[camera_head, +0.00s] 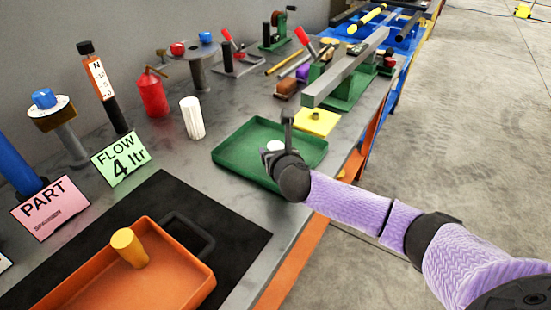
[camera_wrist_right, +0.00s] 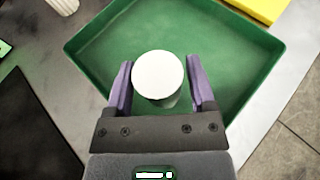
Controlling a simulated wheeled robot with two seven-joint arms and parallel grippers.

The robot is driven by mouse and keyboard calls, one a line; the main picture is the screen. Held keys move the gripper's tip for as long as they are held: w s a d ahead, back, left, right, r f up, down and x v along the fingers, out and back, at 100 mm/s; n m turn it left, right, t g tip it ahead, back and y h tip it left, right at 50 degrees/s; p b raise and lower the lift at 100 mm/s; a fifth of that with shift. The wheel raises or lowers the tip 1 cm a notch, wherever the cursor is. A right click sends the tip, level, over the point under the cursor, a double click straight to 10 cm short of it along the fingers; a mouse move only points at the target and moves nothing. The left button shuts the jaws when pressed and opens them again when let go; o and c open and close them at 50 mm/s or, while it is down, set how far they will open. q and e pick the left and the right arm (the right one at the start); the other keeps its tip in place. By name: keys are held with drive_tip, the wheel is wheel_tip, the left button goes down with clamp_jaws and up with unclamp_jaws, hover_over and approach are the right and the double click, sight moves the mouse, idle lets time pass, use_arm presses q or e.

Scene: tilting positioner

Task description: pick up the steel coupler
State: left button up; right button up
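A pale, whitish cylinder, which I take to be the steel coupler (camera_head: 273,146), is in the green tray (camera_head: 236,158). In the right wrist view the coupler (camera_wrist_right: 158,76) shows its round pale top between the two purple fingers of my right gripper (camera_wrist_right: 160,85). A gap shows on each side, so the fingers are open and not touching it. The head view shows my right gripper (camera_head: 284,160) over the tray, partly covering the coupler. My left gripper is in neither view.
An orange tray (camera_head: 190,290) with a brass-coloured cylinder (camera_head: 128,248) lies on a black mat at front left. A white ribbed cylinder (camera_head: 192,118) stands left of the green tray. A yellow block (camera_head: 316,122) and a grey bar (camera_head: 345,68) lie beyond it.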

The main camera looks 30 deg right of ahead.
clamp_jaws()
